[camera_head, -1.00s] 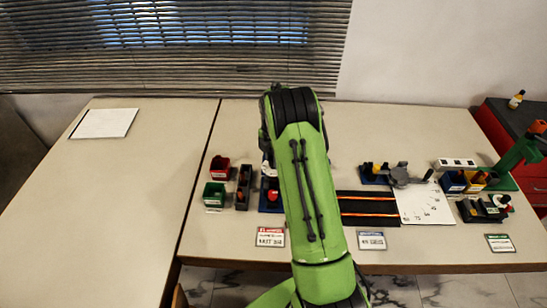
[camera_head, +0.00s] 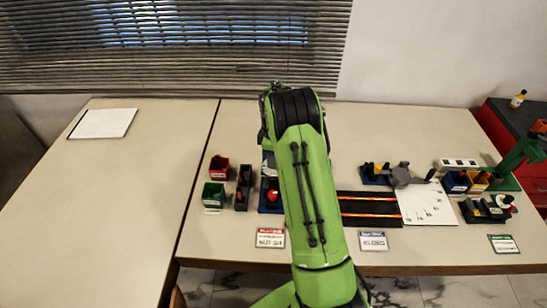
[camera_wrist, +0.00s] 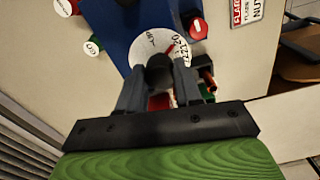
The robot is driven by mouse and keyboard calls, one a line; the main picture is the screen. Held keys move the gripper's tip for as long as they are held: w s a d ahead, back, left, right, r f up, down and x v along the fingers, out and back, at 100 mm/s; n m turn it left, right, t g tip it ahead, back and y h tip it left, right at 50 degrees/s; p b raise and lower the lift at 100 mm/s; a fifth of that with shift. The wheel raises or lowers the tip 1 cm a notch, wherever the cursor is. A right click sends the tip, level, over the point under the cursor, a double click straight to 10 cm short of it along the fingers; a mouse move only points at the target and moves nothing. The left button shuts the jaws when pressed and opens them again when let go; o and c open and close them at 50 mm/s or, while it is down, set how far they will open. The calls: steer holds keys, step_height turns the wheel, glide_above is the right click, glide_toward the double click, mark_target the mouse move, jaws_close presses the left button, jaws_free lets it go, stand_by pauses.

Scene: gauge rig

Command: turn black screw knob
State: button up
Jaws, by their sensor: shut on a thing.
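The black screw knob (camera_wrist: 159,70) shows in the wrist view, between the fingertips of my gripper (camera_wrist: 158,76). My gripper is shut on it. Behind the knob is a white round dial (camera_wrist: 150,42) with black markings and a small red mark. The dial sits against a blue base (camera_wrist: 112,22). In the head view my green arm hides the knob and my gripper; only part of the blue base (camera_head: 265,208) and a red round part (camera_head: 272,196) show left of the arm.
A red bin (camera_head: 219,168) and a green bin (camera_head: 213,194) stand left of the blue base. A black pad with orange stripes (camera_head: 369,209) and a white marked sheet (camera_head: 428,205) lie to the right. The left table (camera_head: 110,200) is mostly clear.

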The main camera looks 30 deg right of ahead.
steer(key=m, duration=1.1)
steer(key=shift+r+m+b, duration=0.1)
steer(key=shift+m+b, duration=0.2)
steer(key=shift+m, duration=1.5)
steer(key=o, duration=1)
steer(key=shift+o, duration=0.2)
step_height(320, 180, up, 16)
steer(key=p, duration=0.2)
steer(key=shift+f, duration=0.2)
